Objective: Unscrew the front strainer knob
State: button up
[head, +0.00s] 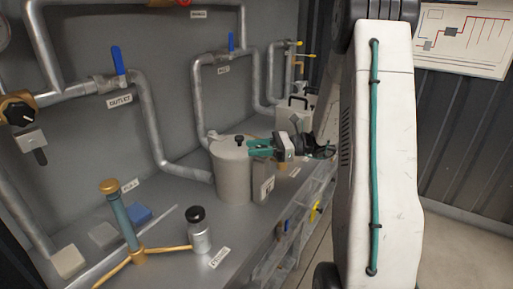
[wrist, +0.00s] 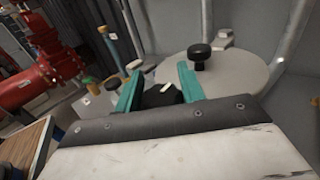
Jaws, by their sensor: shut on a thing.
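The strainer is a grey cylinder (head: 234,178) with a round flat lid, which also shows in the wrist view (wrist: 238,78). One black knob (head: 239,139) stands upright on the lid, apart from my fingers; the wrist view shows it just beyond my right finger (wrist: 199,51). My gripper (head: 256,148) reaches over the lid from the right. In the wrist view, its two teal fingers (wrist: 159,72) are shut around the dark front knob (wrist: 160,96), which has a pale mark on top. The head view hides this held knob behind the fingers.
A bottle with a black cap (head: 199,232) and a brass-topped blue-grey cylinder (head: 120,218) stand on the grey bench left of the strainer. Pipes with blue valve handles (head: 118,61) run behind. A grey box with a black handle (head: 292,118) stands farther back.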

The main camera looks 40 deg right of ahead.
jog(key=o, duration=1)
jog(key=shift+d, duration=0.1)
jog(key=v, duration=0.8)
